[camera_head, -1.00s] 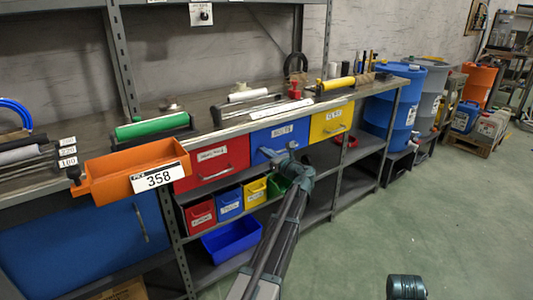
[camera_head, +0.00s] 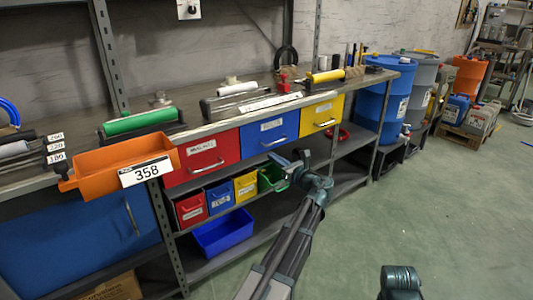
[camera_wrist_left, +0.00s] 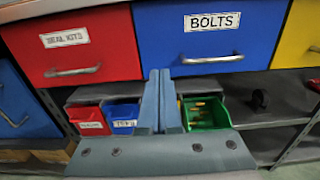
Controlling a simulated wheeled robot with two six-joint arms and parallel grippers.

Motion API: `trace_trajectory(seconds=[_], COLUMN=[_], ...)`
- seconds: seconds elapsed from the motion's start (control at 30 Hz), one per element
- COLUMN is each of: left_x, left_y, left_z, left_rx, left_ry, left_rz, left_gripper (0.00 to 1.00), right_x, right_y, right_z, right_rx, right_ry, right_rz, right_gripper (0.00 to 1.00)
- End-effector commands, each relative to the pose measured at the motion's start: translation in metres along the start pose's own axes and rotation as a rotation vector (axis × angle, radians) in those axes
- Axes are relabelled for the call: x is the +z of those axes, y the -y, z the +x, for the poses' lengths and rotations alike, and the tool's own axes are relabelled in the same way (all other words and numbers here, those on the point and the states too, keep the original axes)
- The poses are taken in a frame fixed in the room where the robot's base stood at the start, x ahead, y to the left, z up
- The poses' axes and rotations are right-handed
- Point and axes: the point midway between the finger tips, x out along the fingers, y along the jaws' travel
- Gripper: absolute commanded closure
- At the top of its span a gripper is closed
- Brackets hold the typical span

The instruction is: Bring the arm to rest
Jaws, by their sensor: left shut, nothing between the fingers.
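My left arm (camera_head: 290,240) reaches up from the bottom of the head view and bends at the wrist. Its gripper (camera_head: 279,157) points left, in front of the shelf unit and just below the blue drawer (camera_head: 268,135). In the left wrist view the two fingers (camera_wrist_left: 159,76) lie side by side, shut and empty. A dark part of my own body (camera_head: 400,280) shows at the bottom right of the head view. My right gripper is not in view.
The red drawer (camera_head: 205,158) and yellow drawer (camera_head: 322,115) flank the blue one, all closed. Small bins, including a green bin (camera_wrist_left: 205,113), stand on the shelf below. An orange tray (camera_head: 100,178) juts out at left. The green floor (camera_head: 440,220) at right is clear.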

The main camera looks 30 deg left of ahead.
Motion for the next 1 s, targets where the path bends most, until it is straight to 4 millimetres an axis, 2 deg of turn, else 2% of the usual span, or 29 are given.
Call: trace_trajectory(seconds=[0.03,0.2,0.57,0.67,0.77,0.87,1.0], left_x=[0.0,0.0,-0.001,-0.011,-0.039,-0.082,-0.139], left_y=[0.0,0.0,0.0,-0.005,-0.016,-0.032,-0.054], left_z=[-0.007,-0.016,-0.018,-0.03,-0.061,-0.111,-0.194], left_rx=[-0.002,0.0,0.0,0.003,0.028,0.105,0.301], left_ry=[0.0,-0.001,-0.004,-0.05,-0.177,-0.371,-0.639], left_rz=[0.0,0.0,-0.005,-0.078,-0.27,-0.537,-0.865], left_gripper=[1.0,1.0,1.0,1.0,1.0,1.0,1.0], right_x=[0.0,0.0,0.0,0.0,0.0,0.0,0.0], right_y=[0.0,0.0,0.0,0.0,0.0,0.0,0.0], right_z=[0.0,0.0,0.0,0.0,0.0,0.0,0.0], right_rx=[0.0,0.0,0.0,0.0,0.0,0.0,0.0], right_ry=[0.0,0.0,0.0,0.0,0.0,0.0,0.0], right_rz=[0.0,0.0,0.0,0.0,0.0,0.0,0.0], right_gripper=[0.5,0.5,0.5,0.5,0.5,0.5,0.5])
